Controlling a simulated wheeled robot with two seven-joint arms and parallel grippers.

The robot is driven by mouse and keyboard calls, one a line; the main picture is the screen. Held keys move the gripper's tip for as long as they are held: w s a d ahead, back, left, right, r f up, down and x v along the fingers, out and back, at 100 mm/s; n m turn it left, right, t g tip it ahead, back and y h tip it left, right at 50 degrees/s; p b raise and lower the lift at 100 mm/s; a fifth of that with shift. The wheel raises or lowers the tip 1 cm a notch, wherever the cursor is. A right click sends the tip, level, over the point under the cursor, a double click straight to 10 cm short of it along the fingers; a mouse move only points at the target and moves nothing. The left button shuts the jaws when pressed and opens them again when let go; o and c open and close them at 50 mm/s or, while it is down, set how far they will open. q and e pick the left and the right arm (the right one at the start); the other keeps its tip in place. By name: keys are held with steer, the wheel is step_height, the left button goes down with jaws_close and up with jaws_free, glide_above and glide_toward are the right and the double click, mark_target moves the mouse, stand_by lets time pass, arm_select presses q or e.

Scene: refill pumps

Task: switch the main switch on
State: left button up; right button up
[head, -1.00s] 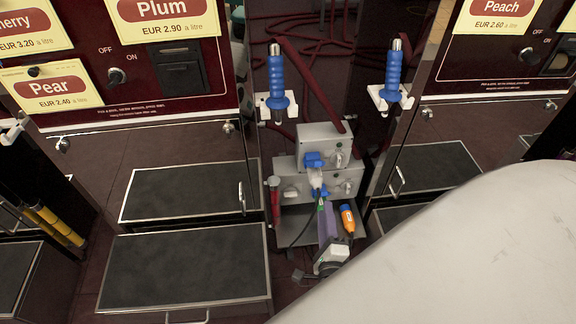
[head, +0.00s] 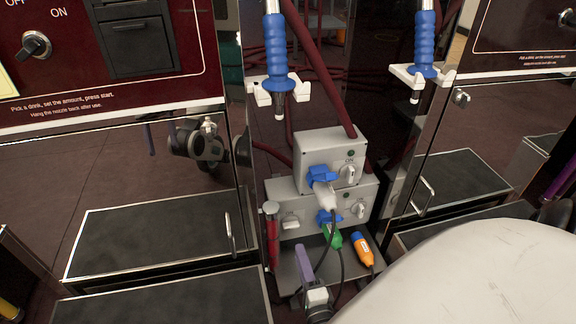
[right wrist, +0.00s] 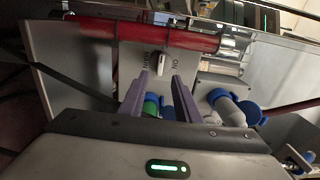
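A lower grey switch box (head: 372,190) has a pale rotary knob at its left, probably the main switch (head: 290,222). In the right wrist view this knob (right wrist: 159,63) shows beside an ON label and lies crosswise, not pointing at ON. My right gripper (head: 303,270) stands in front of the lower box, below that knob. In the right wrist view its two purple fingers (right wrist: 160,88) are apart and empty, with the knob ahead, between their tips in the picture. I see no contact. My left gripper is not in view.
An upper grey box (head: 318,146) has its own knob (head: 348,174) and a blue-and-white plug (head: 322,185). Blue nozzles (head: 276,50) hang above.

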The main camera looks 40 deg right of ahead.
mark_target(292, 228)
steer(key=b+x, duration=0.3)
steer(key=x, duration=0.7)
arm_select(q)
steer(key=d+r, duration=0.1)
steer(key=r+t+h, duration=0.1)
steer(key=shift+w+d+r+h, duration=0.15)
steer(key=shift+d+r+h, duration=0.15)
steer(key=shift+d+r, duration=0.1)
arm_select(e)
steer(key=shift+c, duration=0.5)
jaws_close()
